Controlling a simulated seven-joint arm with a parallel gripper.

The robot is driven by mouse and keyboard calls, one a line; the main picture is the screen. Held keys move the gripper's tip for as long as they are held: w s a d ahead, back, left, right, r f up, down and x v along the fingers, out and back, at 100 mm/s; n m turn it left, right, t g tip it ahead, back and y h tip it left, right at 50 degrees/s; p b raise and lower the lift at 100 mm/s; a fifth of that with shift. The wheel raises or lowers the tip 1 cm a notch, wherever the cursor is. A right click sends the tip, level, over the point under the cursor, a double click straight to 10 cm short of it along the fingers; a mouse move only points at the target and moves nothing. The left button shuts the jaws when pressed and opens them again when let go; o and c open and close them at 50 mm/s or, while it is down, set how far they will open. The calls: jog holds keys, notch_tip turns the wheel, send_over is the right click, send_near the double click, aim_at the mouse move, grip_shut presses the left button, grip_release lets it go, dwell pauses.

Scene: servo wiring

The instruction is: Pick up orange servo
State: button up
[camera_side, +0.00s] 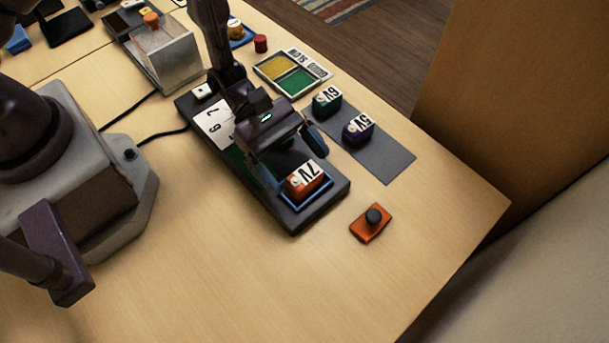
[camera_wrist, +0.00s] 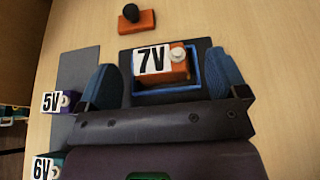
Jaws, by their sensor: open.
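The orange servo (camera_side: 304,181) carries a white "7V" label and sits in a blue-rimmed slot (camera_side: 328,186) at the near end of a dark board. In the wrist view the orange servo (camera_wrist: 178,68) lies between and ahead of the fingers, its label to the left and a white round knob at its right. My gripper (camera_side: 290,158) is open and empty, just above and behind the servo. In the wrist view the blue fingertips of my gripper (camera_wrist: 165,88) stand wide on either side of the slot, apart from the servo.
A green "6V" servo (camera_side: 327,102) and a purple "5V" servo (camera_side: 358,129) stand on a grey mat (camera_side: 385,160) to the right. An orange block with a black knob (camera_side: 371,222) lies near the board. A tray with yellow and green panels (camera_side: 290,72) lies behind. The front table is clear.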

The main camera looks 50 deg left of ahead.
jog(key=shift+d+f, duration=0.2)
jog(key=shift+d, duration=0.25)
jog(key=shift+c, duration=0.2)
jog(key=c, duration=1.1)
jog(key=shift+o, duration=0.2)
